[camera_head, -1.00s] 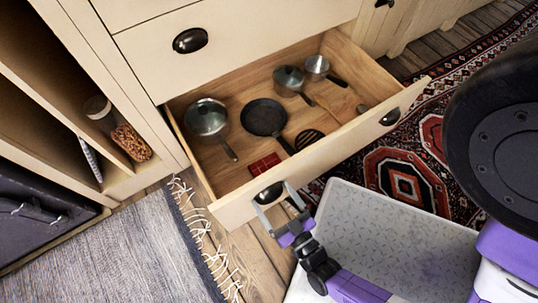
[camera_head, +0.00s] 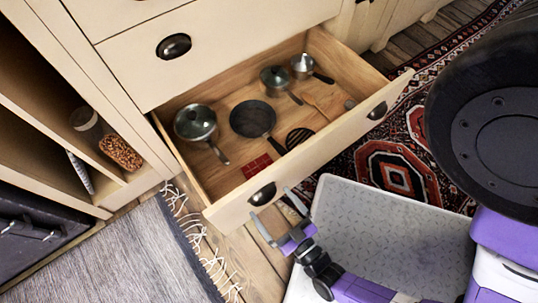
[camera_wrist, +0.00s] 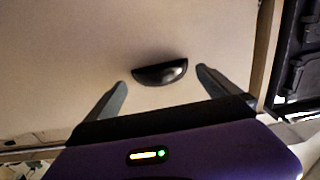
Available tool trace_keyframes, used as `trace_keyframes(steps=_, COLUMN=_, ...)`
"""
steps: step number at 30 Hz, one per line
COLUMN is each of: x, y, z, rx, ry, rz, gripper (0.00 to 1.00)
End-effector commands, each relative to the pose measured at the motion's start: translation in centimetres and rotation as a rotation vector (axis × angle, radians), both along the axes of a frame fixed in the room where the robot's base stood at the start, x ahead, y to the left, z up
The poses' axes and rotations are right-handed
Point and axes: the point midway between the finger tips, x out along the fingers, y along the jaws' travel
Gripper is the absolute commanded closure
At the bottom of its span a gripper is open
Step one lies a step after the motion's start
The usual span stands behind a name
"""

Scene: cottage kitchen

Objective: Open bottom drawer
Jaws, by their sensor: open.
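The bottom drawer (camera_head: 330,151) is pulled well out of the cream cabinet, and its wooden inside shows. Its front has two black cup handles, a left one (camera_head: 263,194) and a right one (camera_head: 377,110). My gripper (camera_head: 270,212) is open in front of the left handle, with its fingers apart and nothing between them. In the wrist view the black handle (camera_wrist: 160,72) lies ahead of and between the two open fingertips (camera_wrist: 162,80). The fingers look clear of the handle; whether a tip touches the drawer front cannot be told.
The drawer holds a lidded pot (camera_head: 195,123), a black frying pan (camera_head: 252,119), smaller pans and utensils. A closed drawer with a handle (camera_head: 174,46) is above. A grey rug (camera_head: 120,255) and a red patterned rug (camera_head: 400,165) lie on the floor. Open shelves stand left.

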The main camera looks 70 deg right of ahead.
Motion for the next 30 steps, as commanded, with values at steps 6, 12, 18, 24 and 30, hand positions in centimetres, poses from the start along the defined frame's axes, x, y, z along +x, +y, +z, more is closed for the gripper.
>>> trace_keyframes(steps=6, x=-3.0, y=2.0, z=0.0, rx=0.001, ry=0.002, rz=0.0, gripper=0.0)
trace_keyframes(steps=12, x=-4.2, y=2.9, z=0.0, rx=0.001, ry=0.001, rz=0.001, gripper=0.0)
trace_keyframes(steps=18, x=-4.3, y=2.9, z=0.0, rx=0.001, ry=0.001, rz=0.001, gripper=0.0)
trace_keyframes(steps=24, x=-4.3, y=2.9, z=0.0, rx=0.001, ry=0.001, rz=0.001, gripper=0.0)
trace_keyframes(steps=30, x=-4.3, y=2.9, z=0.0, rx=0.001, ry=0.001, rz=0.001, gripper=0.0)
